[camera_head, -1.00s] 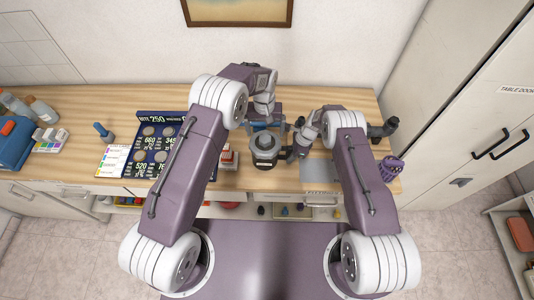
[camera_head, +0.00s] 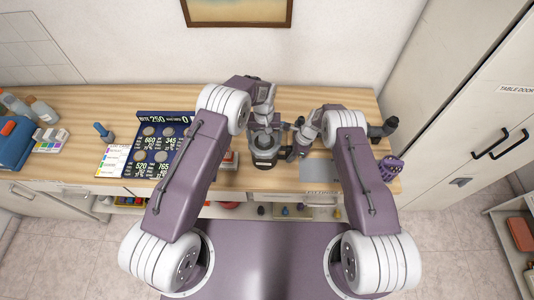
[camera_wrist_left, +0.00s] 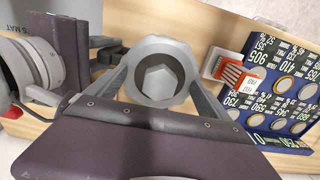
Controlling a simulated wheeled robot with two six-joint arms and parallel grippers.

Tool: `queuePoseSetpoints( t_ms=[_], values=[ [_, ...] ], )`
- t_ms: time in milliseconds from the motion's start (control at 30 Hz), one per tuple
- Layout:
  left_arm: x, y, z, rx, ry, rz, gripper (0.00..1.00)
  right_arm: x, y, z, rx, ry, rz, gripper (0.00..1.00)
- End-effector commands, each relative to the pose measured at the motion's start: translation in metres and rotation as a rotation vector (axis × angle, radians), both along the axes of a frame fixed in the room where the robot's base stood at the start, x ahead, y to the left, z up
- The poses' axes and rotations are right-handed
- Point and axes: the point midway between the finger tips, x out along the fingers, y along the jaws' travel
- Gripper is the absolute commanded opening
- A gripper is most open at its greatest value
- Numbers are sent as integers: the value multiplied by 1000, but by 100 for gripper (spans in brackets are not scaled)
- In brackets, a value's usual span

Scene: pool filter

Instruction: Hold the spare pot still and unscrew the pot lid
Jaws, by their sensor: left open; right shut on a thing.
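The spare pot (camera_head: 265,157) is a dark grey round pot standing upright near the front of the wooden counter. My left gripper (camera_head: 265,127) is over the pot from behind. Its open fingers lie on either side of the lid in the left wrist view; whether they touch it is unclear. My right gripper (camera_head: 294,152) is shut on the right side of the pot. Its exact contact is too small to see.
A dark blue board with numbers and round discs (camera_head: 150,157) stands left of the pot, partly behind my left arm. A small red-and-white block (camera_wrist_left: 237,80) lies between them. A grey mat (camera_head: 319,172) lies right of the pot. A purple basket (camera_head: 391,168) is at the right end.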

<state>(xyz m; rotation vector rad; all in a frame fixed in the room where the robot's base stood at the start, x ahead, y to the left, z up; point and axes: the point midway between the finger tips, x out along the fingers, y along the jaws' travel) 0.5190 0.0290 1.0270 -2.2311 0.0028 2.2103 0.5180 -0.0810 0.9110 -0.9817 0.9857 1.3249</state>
Motion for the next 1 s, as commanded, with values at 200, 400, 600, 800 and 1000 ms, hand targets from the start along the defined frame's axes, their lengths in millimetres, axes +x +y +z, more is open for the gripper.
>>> queuePoseSetpoints(
  t_ms=[200,400,600,800,1000],
  values=[
    [-4,1,-7,1,9,8,100,-2,4,0,1,1,25,0],
    [-3,0,16,0,6,6,100,-2,3,-1,0,3,22,0],
    [-2,0,33,-1,3,5,100,-3,2,-2,-1,4,19,0],
    [-1,0,34,-2,1,-34,100,-4,1,-3,-2,6,18,0],
    [-1,1,34,5,1,-625,100,-4,1,-4,-2,8,16,0]
  ],
)
